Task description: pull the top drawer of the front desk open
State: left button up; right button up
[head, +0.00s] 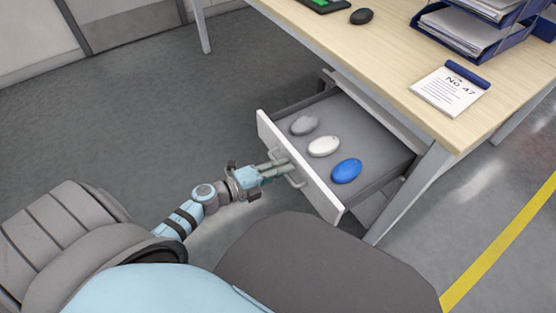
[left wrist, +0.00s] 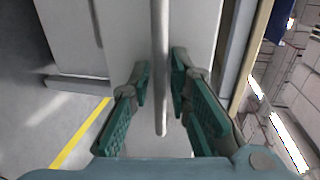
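The top drawer (head: 328,202) of the front desk (head: 400,65) stands well open, its light front panel pulled clear of the desk frame. Its bar handle (head: 297,182) is on the outer face of that panel. My left gripper (head: 281,165) is at the handle, partly covering it. In the left wrist view the handle (left wrist: 160,60) runs between the two green-padded fingers (left wrist: 161,85), with a narrow gap showing on each side, so the fingers are around the bar but look apart from it. My right gripper is not in view.
In the drawer lie a grey oval object (head: 304,125), a white one (head: 324,146) and a blue one (head: 347,170). On the desktop are a black mouse (head: 361,16), a notepad (head: 450,90) and blue paper trays (head: 460,35). Floor left of the drawer is clear.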

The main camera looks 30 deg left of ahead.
pick_arm(q)
jog(key=v, duration=1.2)
